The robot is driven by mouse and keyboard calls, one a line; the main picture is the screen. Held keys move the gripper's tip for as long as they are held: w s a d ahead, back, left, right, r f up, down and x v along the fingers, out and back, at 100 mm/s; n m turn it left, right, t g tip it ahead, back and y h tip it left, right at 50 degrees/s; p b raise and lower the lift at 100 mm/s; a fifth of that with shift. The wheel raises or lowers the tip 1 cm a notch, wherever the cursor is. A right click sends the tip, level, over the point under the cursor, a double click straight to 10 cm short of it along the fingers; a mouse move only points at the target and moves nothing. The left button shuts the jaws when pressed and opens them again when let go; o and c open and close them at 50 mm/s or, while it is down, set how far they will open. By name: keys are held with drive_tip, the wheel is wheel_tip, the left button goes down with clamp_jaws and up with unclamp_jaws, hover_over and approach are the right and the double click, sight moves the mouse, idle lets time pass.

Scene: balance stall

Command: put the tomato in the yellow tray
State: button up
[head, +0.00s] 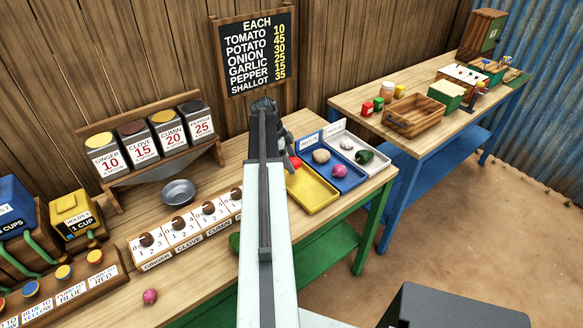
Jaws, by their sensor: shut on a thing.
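The yellow tray (317,205) lies on the near table, just right of my arm, and the part I see is empty. My gripper (287,153) is above the tray's back left side, partly hidden behind my own arm. It is shut on the tomato (295,162), of which only a small red patch shows at the jaws. I cannot tell the gap between the tomato and the tray.
Right of the yellow tray are a blue tray (351,184) and a white tray (377,167), both holding vegetables. A metal bowl (179,191) and a dial board (190,232) are left of my arm. A price board (257,52) stands behind.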

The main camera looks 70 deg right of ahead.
wheel_tip(320, 180, down, 4)
drive_tip(key=b, duration=0.4)
drive_tip(key=shift+w+d, duration=0.1)
drive_tip(key=shift+d, duration=0.05)
drive_tip(key=shift+r+p, duration=0.25)
drive_tip(key=shift+p, duration=0.05)
drive_tip(key=shift+f, duration=0.25)
drive_tip(key=o, duration=1.6)
drive_tip(key=shift+r, duration=0.1)
drive_tip(key=shift+w+r+p, duration=0.1)
drive_tip(key=shift+r+p, duration=0.3)
drive_tip(key=shift+r, duration=0.15)
drive_tip(key=p+v, duration=1)
drive_tip(key=v, duration=0.1)
drive_tip(key=shift+w+r, duration=0.1)
drive_tip(key=shift+r, duration=0.05)
